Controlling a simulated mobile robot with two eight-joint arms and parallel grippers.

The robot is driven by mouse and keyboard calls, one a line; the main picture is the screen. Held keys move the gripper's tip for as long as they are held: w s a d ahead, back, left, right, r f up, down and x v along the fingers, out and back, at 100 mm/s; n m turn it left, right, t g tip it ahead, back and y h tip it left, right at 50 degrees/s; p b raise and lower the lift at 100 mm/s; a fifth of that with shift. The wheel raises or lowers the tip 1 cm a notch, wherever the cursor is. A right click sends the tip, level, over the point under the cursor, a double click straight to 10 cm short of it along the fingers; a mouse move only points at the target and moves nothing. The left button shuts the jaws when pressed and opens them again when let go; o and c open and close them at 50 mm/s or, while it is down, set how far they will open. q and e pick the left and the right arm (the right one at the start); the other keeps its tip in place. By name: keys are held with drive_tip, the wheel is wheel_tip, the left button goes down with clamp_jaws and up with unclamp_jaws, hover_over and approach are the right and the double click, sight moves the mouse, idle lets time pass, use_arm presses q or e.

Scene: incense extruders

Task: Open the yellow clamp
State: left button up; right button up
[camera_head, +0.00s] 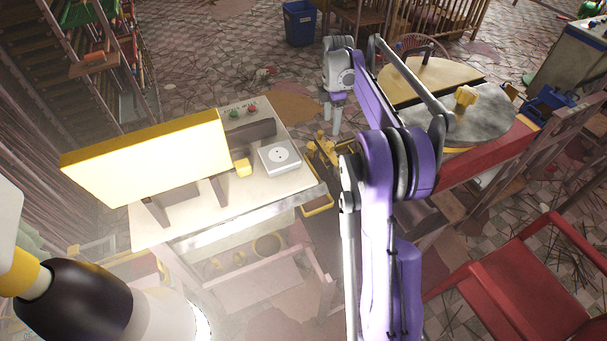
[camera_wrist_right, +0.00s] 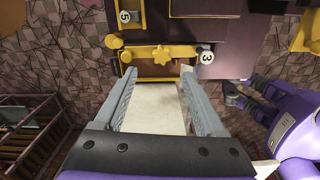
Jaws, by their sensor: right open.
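A yellow clamp bar with a star-shaped knob (camera_wrist_right: 161,54) lies across a dark block in the right wrist view, just beyond my fingertips. I take it to be the yellow clamp. Its right end is by a round tag marked 3. In the head view, small yellow parts (camera_head: 322,147) stand beside the bench, too small to tell apart. My right gripper (camera_head: 332,112) is open above and behind them. In the right wrist view its two fingers (camera_wrist_right: 153,78) are spread, with a pale surface showing between them. The fingers appear apart from the clamp. My left gripper is not in view.
A bench (camera_head: 300,182) with a large yellow-edged panel (camera_head: 150,160) and a white device (camera_head: 280,156) stands at left. A round table (camera_head: 480,122) and a red chair (camera_head: 535,285) are at right. A second yellow fitting carries tag 5 (camera_wrist_right: 125,16).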

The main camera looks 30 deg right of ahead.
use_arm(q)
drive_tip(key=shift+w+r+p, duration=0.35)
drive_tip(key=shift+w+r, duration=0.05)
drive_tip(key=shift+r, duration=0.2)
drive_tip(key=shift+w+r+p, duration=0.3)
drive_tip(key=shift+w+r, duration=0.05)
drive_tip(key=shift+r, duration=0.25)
use_arm(e)
wheel_tip(320, 180, up, 5)
drive_tip(key=shift+f, duration=0.1)
wheel_tip(320, 180, up, 12)
drive_tip(key=s, duration=0.1)
drive_tip(key=shift+s+a+f, duration=0.15)
drive_tip(key=shift+s+a, duration=0.05)
drive_tip(key=shift+a, duration=0.1)
